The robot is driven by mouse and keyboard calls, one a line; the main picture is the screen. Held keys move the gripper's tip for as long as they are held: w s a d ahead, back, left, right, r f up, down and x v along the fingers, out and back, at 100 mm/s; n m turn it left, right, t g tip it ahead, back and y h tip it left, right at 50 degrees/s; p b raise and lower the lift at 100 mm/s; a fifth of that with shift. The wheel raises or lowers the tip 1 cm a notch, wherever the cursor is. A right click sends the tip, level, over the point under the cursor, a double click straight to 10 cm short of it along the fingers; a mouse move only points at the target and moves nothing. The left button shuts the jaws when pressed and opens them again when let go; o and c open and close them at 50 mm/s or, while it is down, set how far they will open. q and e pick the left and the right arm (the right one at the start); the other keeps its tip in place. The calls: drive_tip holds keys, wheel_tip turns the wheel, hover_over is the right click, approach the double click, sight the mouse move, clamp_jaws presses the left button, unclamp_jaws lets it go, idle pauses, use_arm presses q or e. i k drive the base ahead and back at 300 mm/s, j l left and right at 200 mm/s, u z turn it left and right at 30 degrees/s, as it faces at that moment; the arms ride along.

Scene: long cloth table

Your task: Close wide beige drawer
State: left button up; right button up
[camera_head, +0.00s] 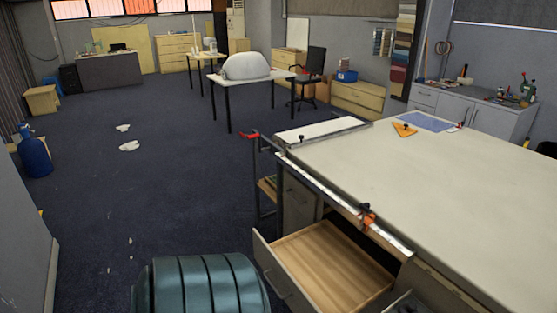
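The wide drawer (330,262) is pulled out from under the long cloth table (430,170), at the bottom middle of the head view. Its wooden inside is bare and empty as far as I see. Its beige-grey front panel (272,268) faces left, away from the table, with a handle on its outer side. The drawer's near part runs toward the bottom edge of the view. Neither my left nor my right gripper can be made out in this view.
A teal ribbed rounded object (205,285) stands at the bottom, just left of the drawer front. A blue bottle (34,152) stands far left. Dark floor (180,190) is open on the left.

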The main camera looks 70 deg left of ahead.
sight(317, 268)
drive_tip(key=u, duration=1.85)
